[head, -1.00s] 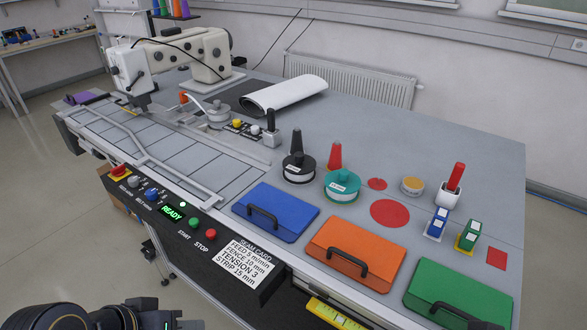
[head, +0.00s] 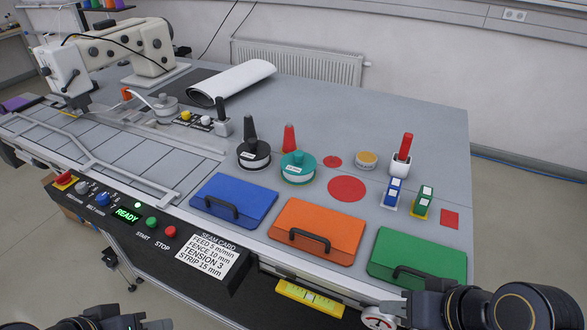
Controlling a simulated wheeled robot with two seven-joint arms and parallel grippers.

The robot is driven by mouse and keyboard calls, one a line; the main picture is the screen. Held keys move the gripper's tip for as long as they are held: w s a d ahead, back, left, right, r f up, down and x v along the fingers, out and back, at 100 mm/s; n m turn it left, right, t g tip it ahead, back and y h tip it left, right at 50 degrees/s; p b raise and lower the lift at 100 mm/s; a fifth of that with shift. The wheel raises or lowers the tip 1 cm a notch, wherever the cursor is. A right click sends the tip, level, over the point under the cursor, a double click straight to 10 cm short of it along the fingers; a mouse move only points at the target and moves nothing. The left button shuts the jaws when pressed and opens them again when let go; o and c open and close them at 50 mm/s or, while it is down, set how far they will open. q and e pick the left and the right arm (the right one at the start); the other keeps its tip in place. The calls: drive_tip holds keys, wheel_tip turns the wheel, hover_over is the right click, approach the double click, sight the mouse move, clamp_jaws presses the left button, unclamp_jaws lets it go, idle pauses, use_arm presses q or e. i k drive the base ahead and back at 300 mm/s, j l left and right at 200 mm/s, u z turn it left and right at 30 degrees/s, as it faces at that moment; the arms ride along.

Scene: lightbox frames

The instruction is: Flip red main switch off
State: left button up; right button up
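The red main switch (head: 64,180) is a red knob on a yellow plate at the left end of the black control panel (head: 125,232). Its exact knob position is too small to read. My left gripper (head: 152,324) shows only partly at the bottom edge, below the panel and well apart from the switch. My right gripper (head: 390,311) is at the bottom right, in front of the green case, far from the switch. Its fingertips are not clear.
Beside the switch are a grey knob (head: 82,187), a blue knob (head: 102,199), a green START button (head: 151,222) and a red STOP button (head: 169,232). A metal rail (head: 95,160) runs above the panel. Blue, orange and green cases (head: 415,258) line the table's front.

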sight(64, 179)
drive_tip(key=u, duration=1.4)
drive_tip(key=i+j+u, duration=0.25)
drive_tip(key=i, duration=0.6)
drive_tip(key=i+j+u, duration=0.2)
drive_tip(key=i, duration=0.65)
